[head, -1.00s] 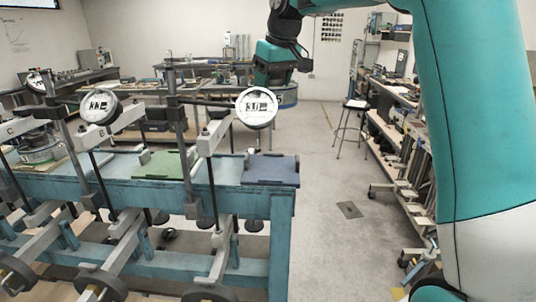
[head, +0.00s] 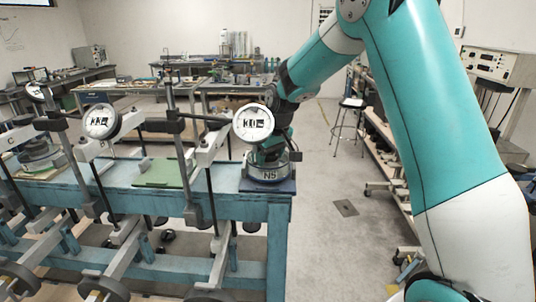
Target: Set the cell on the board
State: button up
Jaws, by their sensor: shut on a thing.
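The cell, a grey round ring-like body marked N5 (head: 268,172), is at the blue board (head: 285,187) on the right end of the bench. It looks level and sits over the middle of the board; whether it touches it fully is hard to tell. My gripper (head: 270,153) comes down from above and is shut on the cell. Its fingers are partly hidden behind the nearest dial gauge (head: 254,123). A green board (head: 162,175) lies bare to the left. Another round grey cell (head: 42,156) stands farther left on the bench.
The blue-green bench (head: 240,206) carries lever frames with posts and dial gauges, such as a second dial (head: 101,121), close in front of my gripper. A stool (head: 347,122) and shelving stand at the right. The floor right of the bench is open.

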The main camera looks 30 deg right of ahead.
jog(key=shift+f, duration=0.3)
jog(key=o, duration=1.5)
jog(key=shift+f, duration=0.2)
jog(key=shift+o, duration=0.2)
jog(key=shift+r, duration=0.1)
jog(key=b+v, duration=0.4)
jog(key=v, duration=0.8)
jog(key=shift+b, duration=0.3)
